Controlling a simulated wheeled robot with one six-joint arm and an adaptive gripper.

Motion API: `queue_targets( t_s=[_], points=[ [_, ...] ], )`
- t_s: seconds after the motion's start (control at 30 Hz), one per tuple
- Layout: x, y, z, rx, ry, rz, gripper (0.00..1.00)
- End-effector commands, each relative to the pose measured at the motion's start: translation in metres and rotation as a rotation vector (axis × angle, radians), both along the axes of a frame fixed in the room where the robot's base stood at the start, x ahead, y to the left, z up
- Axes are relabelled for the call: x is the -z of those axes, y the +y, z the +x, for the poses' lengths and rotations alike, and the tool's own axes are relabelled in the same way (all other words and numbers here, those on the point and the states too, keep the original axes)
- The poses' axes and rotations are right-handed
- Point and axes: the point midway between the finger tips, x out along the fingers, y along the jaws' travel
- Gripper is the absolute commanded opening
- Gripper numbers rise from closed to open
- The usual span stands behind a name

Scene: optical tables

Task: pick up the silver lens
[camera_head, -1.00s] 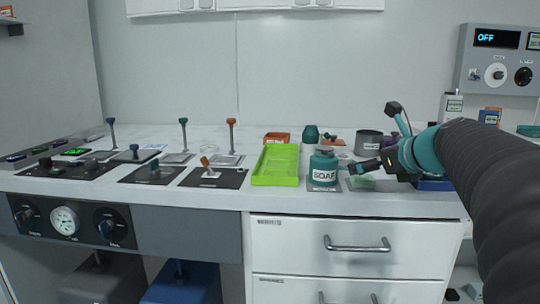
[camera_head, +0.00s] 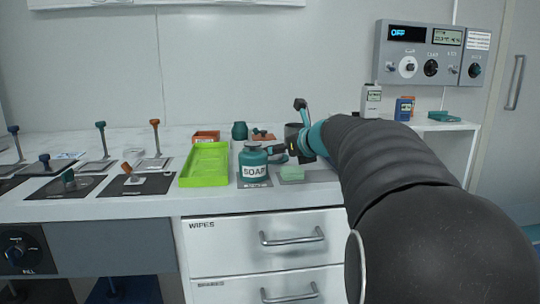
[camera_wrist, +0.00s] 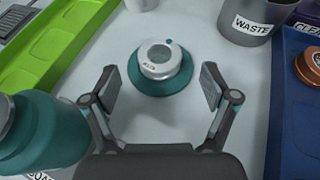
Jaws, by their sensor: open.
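The silver lens (camera_wrist: 158,55) is a silver ring with a dark teal base, upright on the white bench top in the wrist view. A small teal knob sits on its rim. My gripper (camera_wrist: 158,88) is open and empty, with one finger on each side of the base's near part. I cannot make out the lens there.
The teal soap bottle (camera_wrist: 38,132) is close to the left finger. A lime green tray (camera_wrist: 55,45) lies to the left. A grey waste cup (camera_wrist: 247,22) stands at the back right. A blue tray (camera_wrist: 285,75) with a copper-coloured round object (camera_wrist: 308,66) is at the right.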

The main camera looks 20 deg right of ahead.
Motion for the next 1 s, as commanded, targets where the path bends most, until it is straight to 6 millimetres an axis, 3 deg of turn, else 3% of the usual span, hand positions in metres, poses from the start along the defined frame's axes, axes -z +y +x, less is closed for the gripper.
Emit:
queue_targets(
  t_s=[0.3,0.53,0.57,0.8,1.0],
  points=[
    [0.014,0.005,0.039,-0.002,0.001,0.001,0.85],
    [0.015,0.005,0.041,-0.001,0.001,-0.001,0.85],
    [0.015,0.005,0.041,-0.001,0.001,-0.001,0.83],
    [0.015,0.005,0.041,-0.001,0.001,-0.001,0.23],
    [0.015,0.005,0.041,0.0,0.001,-0.001,0.19]
  ],
)
